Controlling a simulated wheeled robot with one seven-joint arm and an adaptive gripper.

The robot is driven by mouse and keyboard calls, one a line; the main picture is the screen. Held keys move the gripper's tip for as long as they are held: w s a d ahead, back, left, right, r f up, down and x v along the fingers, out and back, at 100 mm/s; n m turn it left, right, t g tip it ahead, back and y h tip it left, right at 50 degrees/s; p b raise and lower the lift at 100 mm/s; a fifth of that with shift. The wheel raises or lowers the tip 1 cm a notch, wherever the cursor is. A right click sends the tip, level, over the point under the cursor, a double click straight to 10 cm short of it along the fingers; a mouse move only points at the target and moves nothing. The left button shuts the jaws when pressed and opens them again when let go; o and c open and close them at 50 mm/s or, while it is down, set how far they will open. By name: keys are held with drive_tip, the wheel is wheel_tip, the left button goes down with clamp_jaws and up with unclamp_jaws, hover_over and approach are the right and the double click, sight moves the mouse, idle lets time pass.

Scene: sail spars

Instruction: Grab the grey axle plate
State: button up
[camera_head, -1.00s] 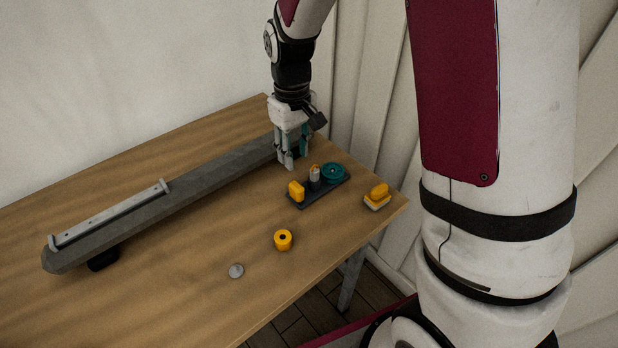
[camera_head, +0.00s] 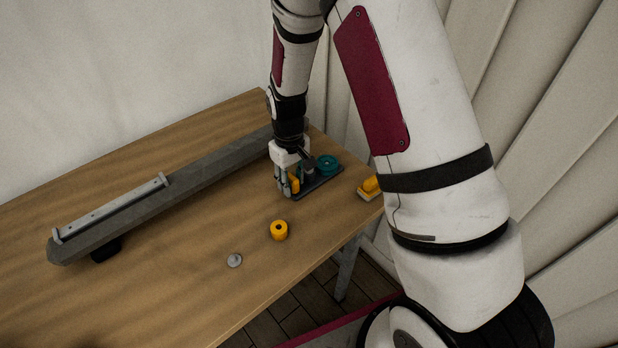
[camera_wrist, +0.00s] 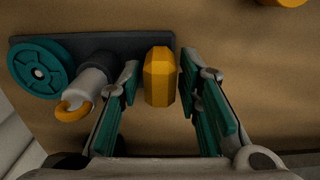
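A dark grey plate (camera_head: 322,182) lies on the table and carries a teal wheel (camera_head: 327,162), a grey post and a yellow block (camera_head: 294,185). In the wrist view the plate (camera_wrist: 130,44) runs across the top, with the teal wheel (camera_wrist: 38,71) at left, the pale grey post with a yellow ring (camera_wrist: 84,88) beside it and the yellow block (camera_wrist: 159,77) at its right end. My gripper (camera_head: 286,190) is open around the yellow block, one finger on each side, with small gaps visible. A small grey disc with a pin (camera_head: 234,260) lies apart, nearer the front.
A long grey spar (camera_head: 130,216) with a light rail (camera_head: 108,210) on top lies along the back. A yellow ring-shaped piece (camera_head: 279,230) stands near the front. A yellow piece with a pale base (camera_head: 368,188) is partly hidden by my arm. The left foreground is clear.

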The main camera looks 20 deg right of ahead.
drive_tip(key=shift+f, duration=0.2)
clamp_jaws()
drive_tip(key=shift+r, duration=0.1)
